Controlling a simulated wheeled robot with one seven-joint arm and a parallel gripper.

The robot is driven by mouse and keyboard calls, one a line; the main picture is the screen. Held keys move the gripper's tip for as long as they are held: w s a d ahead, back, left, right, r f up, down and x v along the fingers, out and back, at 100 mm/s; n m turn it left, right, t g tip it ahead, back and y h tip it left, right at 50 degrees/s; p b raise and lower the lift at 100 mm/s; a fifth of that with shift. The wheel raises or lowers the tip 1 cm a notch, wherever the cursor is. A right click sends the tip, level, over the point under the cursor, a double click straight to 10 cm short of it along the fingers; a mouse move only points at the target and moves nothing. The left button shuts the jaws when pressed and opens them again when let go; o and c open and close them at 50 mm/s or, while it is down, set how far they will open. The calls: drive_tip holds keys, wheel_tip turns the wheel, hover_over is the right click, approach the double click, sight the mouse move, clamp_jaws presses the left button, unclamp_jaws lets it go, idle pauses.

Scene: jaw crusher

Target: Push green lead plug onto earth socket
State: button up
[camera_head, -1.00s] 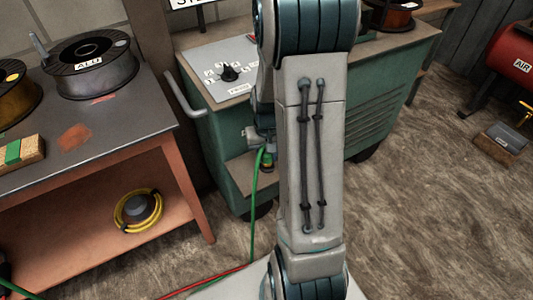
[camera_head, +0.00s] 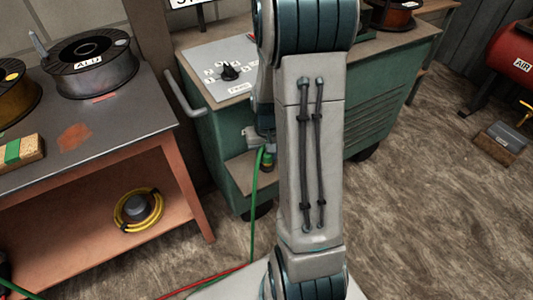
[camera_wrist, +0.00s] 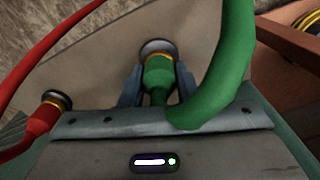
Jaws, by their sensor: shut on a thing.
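In the wrist view my gripper (camera_wrist: 158,78) is shut on the green lead plug (camera_wrist: 158,73), with one finger on each side of it. The plug's brass-coloured front end meets the dark, metal-rimmed earth socket (camera_wrist: 157,46) on the pale panel. I cannot tell how deep it sits. The green lead (camera_wrist: 232,50) loops from the plug across the right of the view. In the head view my arm hides most of the gripper and the socket. A green plug-like part (camera_head: 266,161) shows low beside the arm, at the front of the green machine (camera_head: 222,135).
A red plug (camera_wrist: 43,117) sits at a similar socket to the left, its red lead (camera_wrist: 50,48) arching above. An orange-brown bench (camera_head: 120,160) with reels stands left in the head view. A red air tank (camera_head: 513,52) stands far right.

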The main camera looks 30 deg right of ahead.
drive_tip(key=shift+f+b, duration=0.3)
drive_tip(key=shift+f, duration=0.2)
drive_tip(key=o, duration=1)
drive_tip(key=shift+r, duration=0.1)
drive_tip(key=shift+r, duration=0.1)
wheel_tip(320, 180, up, 14)
drive_tip(key=p, duration=0.4)
drive_tip(key=shift+f, duration=0.2)
